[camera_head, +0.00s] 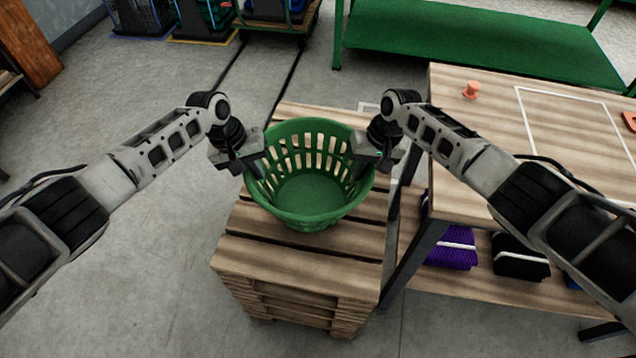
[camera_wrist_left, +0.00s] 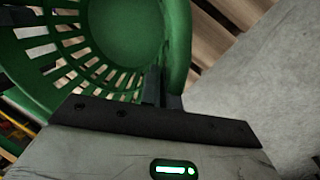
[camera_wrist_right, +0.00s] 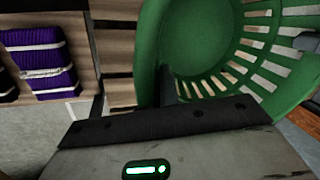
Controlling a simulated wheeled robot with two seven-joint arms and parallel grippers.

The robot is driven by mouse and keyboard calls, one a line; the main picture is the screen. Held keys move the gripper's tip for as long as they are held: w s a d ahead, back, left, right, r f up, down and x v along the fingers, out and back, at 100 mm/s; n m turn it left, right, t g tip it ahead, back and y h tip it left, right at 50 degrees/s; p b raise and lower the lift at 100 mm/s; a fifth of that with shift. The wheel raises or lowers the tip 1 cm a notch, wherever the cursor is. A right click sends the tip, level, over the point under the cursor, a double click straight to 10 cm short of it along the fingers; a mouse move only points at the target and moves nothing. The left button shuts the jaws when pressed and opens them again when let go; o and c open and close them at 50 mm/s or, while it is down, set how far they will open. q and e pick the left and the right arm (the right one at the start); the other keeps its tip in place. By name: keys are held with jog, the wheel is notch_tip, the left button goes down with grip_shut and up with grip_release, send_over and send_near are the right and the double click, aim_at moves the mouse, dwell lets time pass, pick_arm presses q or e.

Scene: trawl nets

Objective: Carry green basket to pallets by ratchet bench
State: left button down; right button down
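The green basket (camera_head: 312,215) is upright, empty and slatted, over the top of a stack of wooden pallets (camera_head: 290,258) beside a wooden bench (camera_head: 490,110). I cannot tell whether its base touches the boards. My left gripper (camera_head: 249,163) is at the basket's left rim, and my right gripper (camera_head: 366,160) is at its right rim. In the left wrist view, the fingers (camera_wrist_left: 161,90) close on the rim of the basket (camera_wrist_left: 176,45). In the right wrist view, the fingers (camera_wrist_right: 166,88) are likewise at the rim (camera_wrist_right: 150,45), partly hidden by the gripper body.
The bench stands close on the right, with an orange piece (camera_head: 471,90) on top and purple netting (camera_head: 452,247) and black netting (camera_head: 520,258) on its lower shelf. A green table (camera_head: 480,40) stands behind. Crates (camera_head: 145,15) are at the back left. Left floor is clear.

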pick_arm(q)
jog(key=shift+a+f+b, duration=0.2)
jog(key=shift+f+b, duration=0.1)
jog(key=shift+f, duration=0.35)
pick_arm(e)
jog(key=shift+d+f, duration=0.15)
jog(key=shift+f, duration=0.45)
pick_arm(q)
jog(key=c, duration=1.6)
grip_release()
jog(key=shift+c, duration=0.2)
pick_arm(e)
jog(key=c, duration=1.6)
grip_release()
jog(key=shift+c, duration=0.2)
pick_arm(q)
jog(key=shift+d+r, duration=0.1)
pick_arm(e)
jog(key=shift+r, duration=0.1)
pick_arm(q)
jog(key=shift+r, duration=0.2)
jog(key=v, duration=1.1)
jog(key=shift+r, duration=0.25)
pick_arm(e)
jog(key=v, duration=1.2)
pick_arm(q)
jog(key=shift+s, duration=0.1)
pick_arm(e)
jog(key=shift+s, duration=0.1)
